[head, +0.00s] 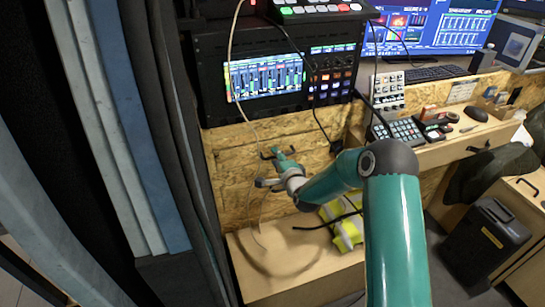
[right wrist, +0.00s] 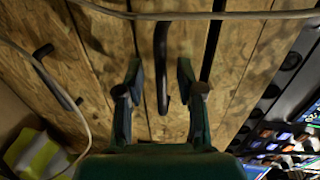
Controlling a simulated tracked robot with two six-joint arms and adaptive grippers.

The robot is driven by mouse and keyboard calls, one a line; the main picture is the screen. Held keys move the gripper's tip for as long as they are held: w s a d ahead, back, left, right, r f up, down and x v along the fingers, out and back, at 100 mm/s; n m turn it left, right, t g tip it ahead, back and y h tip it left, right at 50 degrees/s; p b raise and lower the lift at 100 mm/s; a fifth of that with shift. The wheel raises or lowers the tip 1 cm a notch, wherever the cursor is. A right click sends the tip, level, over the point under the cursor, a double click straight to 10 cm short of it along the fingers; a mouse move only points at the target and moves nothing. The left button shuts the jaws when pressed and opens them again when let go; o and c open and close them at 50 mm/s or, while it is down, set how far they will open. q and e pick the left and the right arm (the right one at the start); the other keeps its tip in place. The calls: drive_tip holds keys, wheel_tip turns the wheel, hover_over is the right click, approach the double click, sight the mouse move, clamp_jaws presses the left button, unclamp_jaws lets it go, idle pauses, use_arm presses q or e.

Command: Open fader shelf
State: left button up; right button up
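A wood-chip panel front (head: 232,152) lies below the black unit with the fader screen (head: 265,78). I cannot tell for certain which board is the fader shelf. My right gripper (head: 268,166) is at this front, its teal arm reaching in from the lower right. In the right wrist view my right gripper (right wrist: 159,70) is open, one finger on each side of a dark bar handle (right wrist: 161,58). The handle appears between the fingers, with gaps on both sides. No contact shows. My left gripper is not in view.
Another dark handle (right wrist: 43,52) is on the wood at the left of the wrist view. A pale cable (head: 231,60) hangs before the panel. A yellow vest (head: 347,226) lies on the wooden bench (head: 275,285) below. A dark curtain (head: 165,120) stands close at left.

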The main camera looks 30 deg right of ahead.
drive_tip(key=shift+w+d+f, duration=0.15)
drive_tip(key=shift+w, duration=0.55)
clamp_jaws()
